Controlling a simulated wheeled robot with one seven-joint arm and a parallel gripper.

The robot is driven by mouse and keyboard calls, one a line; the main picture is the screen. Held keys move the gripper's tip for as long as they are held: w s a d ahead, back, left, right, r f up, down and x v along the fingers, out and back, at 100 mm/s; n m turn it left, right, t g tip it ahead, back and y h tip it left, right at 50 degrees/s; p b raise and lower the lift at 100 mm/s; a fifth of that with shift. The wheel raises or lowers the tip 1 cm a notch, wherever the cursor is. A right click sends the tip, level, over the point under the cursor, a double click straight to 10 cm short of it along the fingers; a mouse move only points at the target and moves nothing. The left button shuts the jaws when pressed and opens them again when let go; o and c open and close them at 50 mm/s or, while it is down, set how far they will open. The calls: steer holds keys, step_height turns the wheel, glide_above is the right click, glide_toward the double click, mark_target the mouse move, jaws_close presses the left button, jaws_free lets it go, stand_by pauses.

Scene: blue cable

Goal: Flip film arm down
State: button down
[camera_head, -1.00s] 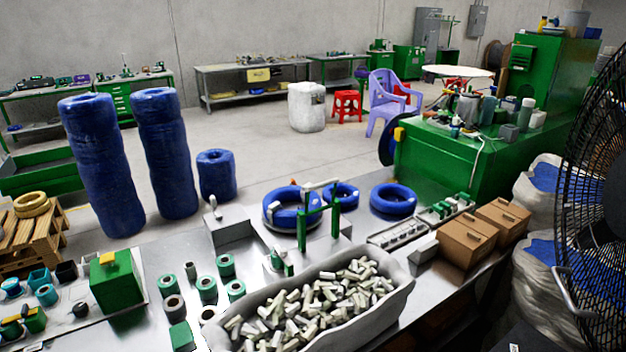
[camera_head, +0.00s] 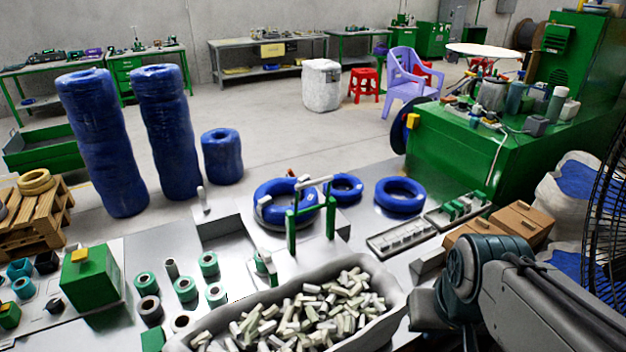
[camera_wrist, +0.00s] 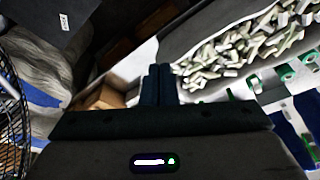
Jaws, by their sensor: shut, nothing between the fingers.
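A green upright frame (camera_head: 292,230) with a pale grey arm (camera_head: 313,182) across its top stands on the steel table beside a blue cable coil (camera_head: 276,208). The pale arm is raised above the coil. I take this pale arm as the film arm, but cannot be sure. My gripper (camera_wrist: 157,82) shows in the wrist view with its two dark fingers together and nothing between them. In the head view my arm comes in at the lower right, well right of the frame; the fingertips cannot be made out there.
A long grey bin (camera_head: 205,335) of pale pieces lies in front of the frame. Two more blue coils (camera_head: 400,195) lie behind it. Brown boxes (camera_head: 525,222) and a black fan (camera_head: 608,200) are at the right. Green spools (camera_head: 185,289) stand to the left.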

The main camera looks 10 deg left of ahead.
mark_target(316, 183)
steer(key=w+f+n+t+b, duration=0.3)
steer(key=w+n+t+b, duration=0.6)
steer(key=w+b, duration=1.05)
steer(key=w+a+f+n+t+y+b, duration=0.2)
steer(key=w+a+n+y+b, duration=0.6)
steer(key=w+a+n, duration=0.5)
steer(key=w+f+n+y, duration=0.1)
steer(key=n+y, duration=0.1)
steer(key=n, duration=0.1)
steer(key=shift+a+t+b, duration=0.25)
steer(key=shift+t+b, duration=0.05)
steer(key=shift+t, duration=0.1)
steer(key=x, duration=1.4)
steer(key=shift+w+r+p, duration=0.1)
steer(key=shift+p, duration=0.35)
